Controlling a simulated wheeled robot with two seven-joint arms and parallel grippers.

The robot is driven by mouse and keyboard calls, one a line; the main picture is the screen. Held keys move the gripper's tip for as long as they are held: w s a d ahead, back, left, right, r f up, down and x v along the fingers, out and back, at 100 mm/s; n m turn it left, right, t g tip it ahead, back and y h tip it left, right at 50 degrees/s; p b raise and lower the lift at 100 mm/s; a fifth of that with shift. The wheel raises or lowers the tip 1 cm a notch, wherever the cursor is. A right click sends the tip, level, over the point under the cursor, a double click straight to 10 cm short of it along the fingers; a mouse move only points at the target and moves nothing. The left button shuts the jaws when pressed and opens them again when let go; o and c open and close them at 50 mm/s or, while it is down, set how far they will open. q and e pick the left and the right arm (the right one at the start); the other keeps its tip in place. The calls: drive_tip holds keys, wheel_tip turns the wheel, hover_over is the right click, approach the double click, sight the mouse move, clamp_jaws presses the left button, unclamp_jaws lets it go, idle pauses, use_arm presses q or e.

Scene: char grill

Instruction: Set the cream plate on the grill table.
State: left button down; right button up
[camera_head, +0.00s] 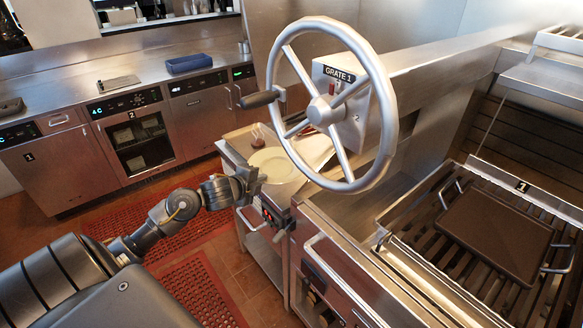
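The cream plate (274,162) is at the small steel grill table (228,154), left of the big wheel. It looks flat, at about the height of the table top; I cannot tell if it rests there or is held just above. My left gripper (250,180) is at the plate's near left edge, overlapping it in the picture. Its fingers are small and partly hidden, so I cannot tell if they are shut on the rim. My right gripper is not in view.
A large handwheel (381,110) marked GRATE 1 stands right of the plate. A small dark red item (257,141) sits behind the plate. The grill at right bears a dark griddle pan (495,232). Steel counters line the back left; red mats (196,290) cover the floor.

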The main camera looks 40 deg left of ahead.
sight(272, 173)
use_arm(q)
drive_tip(key=x, duration=0.4)
drive_tip(key=p+x, duration=0.1)
drive_tip(key=x, duration=0.1)
drive_tip(key=shift+w+a+r, duration=0.1)
drive_tip(key=shift+w+r, duration=0.2)
drive_tip(key=w+f, duration=0.2)
drive_tip(key=f, duration=0.1)
drive_tip(key=w+f+p, duration=0.1)
drive_tip(key=w+f, duration=0.1)
drive_tip(key=shift+w+a, duration=0.1)
drive_tip(key=shift+a, duration=0.3)
drive_tip(key=shift+w+f, duration=0.5)
drive_tip(key=shift+f, duration=0.15)
wheel_tip(272, 173, down, 3)
drive_tip(key=shift+w+a+f+p, duration=0.1)
drive_tip(key=shift+p, duration=0.25)
drive_tip(key=c, duration=2)
unclamp_jaws()
drive_tip(key=shift+f, duration=0.2)
drive_tip(key=shift+c, duration=0.2)
drive_tip(key=shift+o, duration=0.7)
drive_tip(key=shift+s+r, duration=0.15)
drive_tip(key=shift+s, duration=0.05)
